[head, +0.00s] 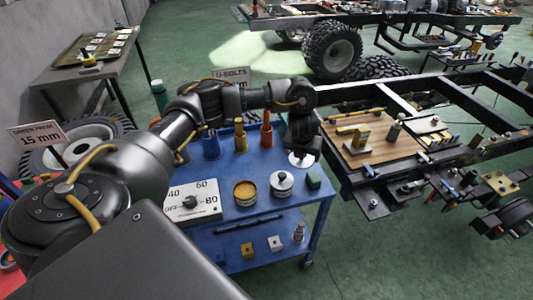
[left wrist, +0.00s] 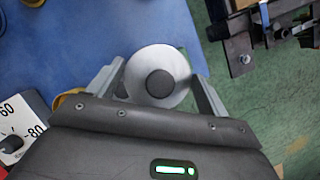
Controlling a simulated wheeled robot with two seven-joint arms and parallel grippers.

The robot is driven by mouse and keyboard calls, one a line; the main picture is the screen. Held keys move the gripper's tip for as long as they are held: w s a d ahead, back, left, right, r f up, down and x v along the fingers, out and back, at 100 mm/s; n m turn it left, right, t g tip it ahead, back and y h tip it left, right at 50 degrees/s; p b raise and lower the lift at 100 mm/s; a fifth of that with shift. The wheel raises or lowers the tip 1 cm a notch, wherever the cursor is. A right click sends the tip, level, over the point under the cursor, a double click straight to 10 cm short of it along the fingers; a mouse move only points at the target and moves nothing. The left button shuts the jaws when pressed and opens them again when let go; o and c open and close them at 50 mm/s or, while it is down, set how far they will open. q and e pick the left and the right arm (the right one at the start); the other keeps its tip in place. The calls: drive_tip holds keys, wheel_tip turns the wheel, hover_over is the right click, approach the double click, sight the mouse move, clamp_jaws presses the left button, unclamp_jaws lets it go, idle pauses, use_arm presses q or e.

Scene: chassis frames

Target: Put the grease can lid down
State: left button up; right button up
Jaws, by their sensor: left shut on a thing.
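The grease can lid (head: 301,161) is a pale round disc below my left gripper (head: 303,148), over the right side of the blue cart. In the left wrist view the lid (left wrist: 180,88) has a dark round knob and sits between the two fingers of my left gripper (left wrist: 157,84), which is shut on it. The open grease can (head: 245,193), filled with yellow-brown grease, stands on the cart top to the left of the lid. In the left wrist view only a yellow edge of the can (left wrist: 68,102) shows past the gripper. My right gripper is not in view.
A dial box (head: 192,202) is left of the can. The chassis frame (head: 350,178) is close on the right.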

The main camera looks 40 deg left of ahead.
use_arm(q)
drive_tip(key=a+f+b, duration=0.2)
drive_tip(key=a+f, duration=0.1)
drive_tip(key=a, duration=0.1)
drive_tip(key=s+a+f+b, duration=0.1)
drive_tip(key=a+f+b, duration=0.1)
drive_tip(key=a+f, duration=0.1)
drive_tip(key=a+f+b, duration=0.2)
drive_tip(key=a+f, duration=0.1)
drive_tip(key=a, duration=0.2)
drive_tip(key=shift+s+a, duration=0.3)
drive_tip(key=shift+s, duration=0.05)
drive_tip(key=shift+a+f, duration=0.2)
drive_tip(key=shift+a, duration=0.2)
drive_tip(key=shift+s+a+f+b, duration=0.1)
drive_tip(key=shift+a+f+b, duration=0.05)
drive_tip(key=shift+f+b, duration=0.25)
wheel_tip(320, 180, down, 3)
drive_tip(key=shift+r+b, duration=0.1)
drive_tip(key=shift+b, duration=0.7)
drive_tip(key=o, duration=1)
